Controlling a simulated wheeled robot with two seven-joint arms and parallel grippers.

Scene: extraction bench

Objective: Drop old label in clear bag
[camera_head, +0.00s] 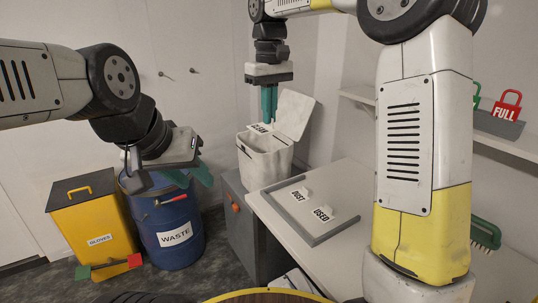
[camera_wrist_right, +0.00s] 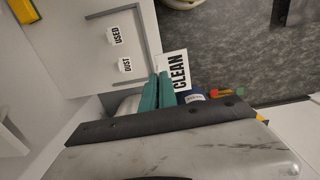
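My right gripper (camera_head: 269,118) points down over a white bin with an open lid (camera_head: 266,158). Its teal fingers (camera_wrist_right: 158,92) are close together in the right wrist view. A white label reading CLEAN (camera_wrist_right: 178,72) is at their tips and appears held; it also shows at the bin's top in the head view (camera_head: 259,128). My left gripper (camera_head: 188,178) is over the blue WASTE drum (camera_head: 175,232), teal fingers spread apart, with nothing seen between them. Labels DUST (camera_head: 299,194) and USED (camera_head: 323,214) lie on the bench. I cannot make out a clear bag.
The white bench (camera_head: 345,176) has a grey-framed area at its near left. A yellow GLOVES box (camera_head: 97,222) stands left of the drum. A red-handled tool (camera_head: 171,200) is on the drum. A shelf with a red FULL tag (camera_head: 506,107) and a green brush (camera_head: 485,234) are at right.

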